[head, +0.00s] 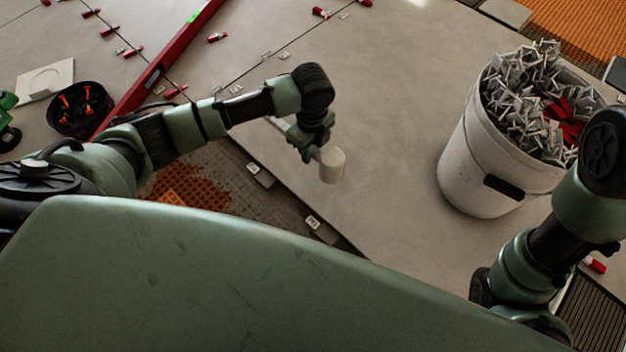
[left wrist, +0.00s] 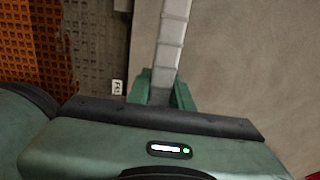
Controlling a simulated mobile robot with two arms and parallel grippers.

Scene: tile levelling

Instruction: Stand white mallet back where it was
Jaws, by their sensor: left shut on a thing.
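The white mallet (head: 332,166) shows in the head view as a pale cylindrical head just right of my left gripper (head: 309,150). My left gripper is shut on its handle, over the edge of the large grey tiles. In the left wrist view the pale grey ribbed handle (left wrist: 173,38) runs up from between the green fingers (left wrist: 161,92); the mallet head is out of that view. I cannot tell whether the mallet touches the floor. My right arm comes in at the right of the head view, but its gripper does not show.
A white bucket (head: 468,165) full of grey and red clips stands on the tiles at right. A red level (head: 155,72) lies at upper left beside a black bowl (head: 80,128). Small red wedges lie scattered. Bare tile (head: 390,110) is clear between mallet and bucket.

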